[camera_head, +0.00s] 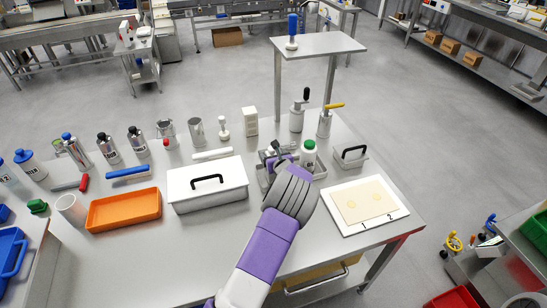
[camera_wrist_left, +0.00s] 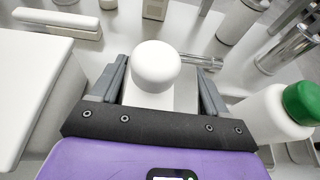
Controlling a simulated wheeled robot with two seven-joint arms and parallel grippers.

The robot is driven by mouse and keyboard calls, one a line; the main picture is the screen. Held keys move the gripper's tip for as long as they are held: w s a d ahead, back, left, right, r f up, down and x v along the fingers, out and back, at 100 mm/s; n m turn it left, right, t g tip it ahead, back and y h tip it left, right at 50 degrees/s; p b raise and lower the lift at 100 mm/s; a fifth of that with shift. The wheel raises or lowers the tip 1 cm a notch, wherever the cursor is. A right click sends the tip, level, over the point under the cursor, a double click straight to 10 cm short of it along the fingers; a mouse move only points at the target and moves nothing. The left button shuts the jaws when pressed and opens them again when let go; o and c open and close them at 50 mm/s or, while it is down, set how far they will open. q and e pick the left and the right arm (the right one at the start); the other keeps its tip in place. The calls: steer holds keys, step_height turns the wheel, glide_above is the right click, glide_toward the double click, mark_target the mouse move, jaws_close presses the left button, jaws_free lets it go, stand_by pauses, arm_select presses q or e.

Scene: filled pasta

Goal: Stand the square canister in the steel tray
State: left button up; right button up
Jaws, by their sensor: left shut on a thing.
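My left gripper (camera_head: 277,152) is over the steel tray (camera_head: 262,180) near the table's middle. In the left wrist view its two fingers (camera_wrist_left: 160,85) are shut on the square canister (camera_wrist_left: 150,98), a white body with a round white cap. In the head view my gripper hides most of the canister. The tray is partly covered by my wrist, and I cannot tell whether the canister touches its floor. A white bottle with a green cap (camera_head: 309,154) stands at the tray's right side; it also shows close right of my gripper in the wrist view (camera_wrist_left: 270,118).
A white box with a black handle (camera_head: 207,190) stands left of the gripper. A board with a dough sheet (camera_head: 340,222) lies to the right, with a small grey lidded box (camera_head: 350,160) behind it. A white carton (camera_head: 250,121) and several steel vessels stand along the back.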

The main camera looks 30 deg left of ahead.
arm_select(q)
steer(key=o, duration=0.8)
steer(key=shift+f, duration=0.15)
steer(key=o, duration=0.5)
steer(key=v, duration=1.2)
steer(key=shift+r, duration=0.2)
steer(key=shift+r+p, duration=0.1)
steer(key=shift+p, duration=0.25)
